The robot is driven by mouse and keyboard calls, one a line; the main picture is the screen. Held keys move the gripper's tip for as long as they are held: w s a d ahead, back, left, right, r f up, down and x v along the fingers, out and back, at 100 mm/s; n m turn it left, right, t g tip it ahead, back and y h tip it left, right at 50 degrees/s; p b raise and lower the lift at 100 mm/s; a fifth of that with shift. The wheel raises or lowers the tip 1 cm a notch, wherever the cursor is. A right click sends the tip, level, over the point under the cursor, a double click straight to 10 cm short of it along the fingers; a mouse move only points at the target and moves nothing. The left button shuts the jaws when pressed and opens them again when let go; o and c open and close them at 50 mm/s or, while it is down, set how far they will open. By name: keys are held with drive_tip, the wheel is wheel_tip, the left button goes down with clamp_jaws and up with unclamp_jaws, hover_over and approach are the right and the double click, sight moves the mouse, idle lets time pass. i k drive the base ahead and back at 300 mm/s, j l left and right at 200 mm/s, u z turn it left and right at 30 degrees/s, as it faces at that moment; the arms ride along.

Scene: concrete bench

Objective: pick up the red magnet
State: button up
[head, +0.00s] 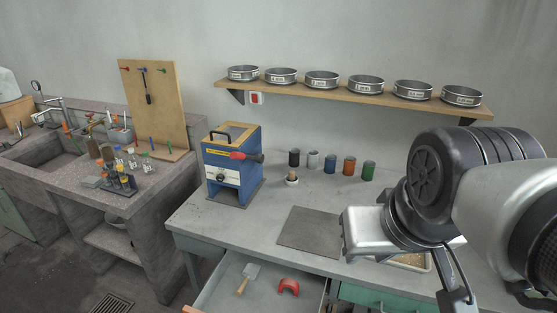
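The red magnet (288,287) is a small horseshoe-shaped piece. It lies in the open drawer at the bottom centre of the head view, to the right of a small scoop. My arm fills the right side of the view, above the bench and to the right of the drawer. A dark, pale-edged part at its lower end is cut by the bottom edge of the picture. I cannot make out my gripper's fingertips or anything held. The arm is clearly apart from the magnet.
The open drawer (222,290) also holds a wooden-handled scoop (248,279). Above it, the bench carries a dark grey plate (310,229), a blue machine (232,168) and several coloured jars. A sand-filled tray (411,263) is partly behind my arm. Sieves line the wall shelf (350,92).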

sight(285, 283)
drive_tip(key=j+z, duration=0.4)
drive_tip(key=k+j+z, duration=0.15)
drive_tip(key=j+z, duration=0.25)
drive_tip(key=j, duration=0.2)
drive_tip(key=k+j+z, duration=0.15)
drive_tip(key=j+z, duration=0.25)
